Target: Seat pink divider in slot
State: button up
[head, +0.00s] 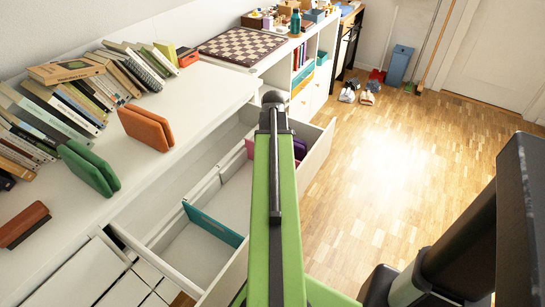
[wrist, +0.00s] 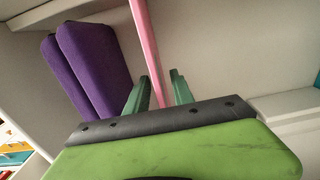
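The pink divider (wrist: 144,40) shows edge-on in the wrist view, running from the top edge down between the two green fingers of my gripper (wrist: 160,78). The fingers stand apart, with a gap visible between the divider and the right finger, so my gripper looks open around it. In the head view a small part of the pink divider (head: 249,148) shows left of my arm, in the far part of the open drawer (head: 318,155). My arm hides my gripper and most of the divider there. The slot and the divider's lower edge are hidden.
A teal divider (head: 212,224) stands across the nearer part of the drawer. A purple object (head: 299,149) lies right of my arm; purple pieces (wrist: 88,70) show left in the wrist view. Books (head: 60,110), a green item (head: 88,167) and an orange item (head: 146,128) stand on the dresser top.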

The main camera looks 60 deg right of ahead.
notch_tip(320, 180, up, 10)
jog(key=p, duration=0.8)
jog(key=shift+f, duration=0.25)
jog(key=shift+r, duration=0.1)
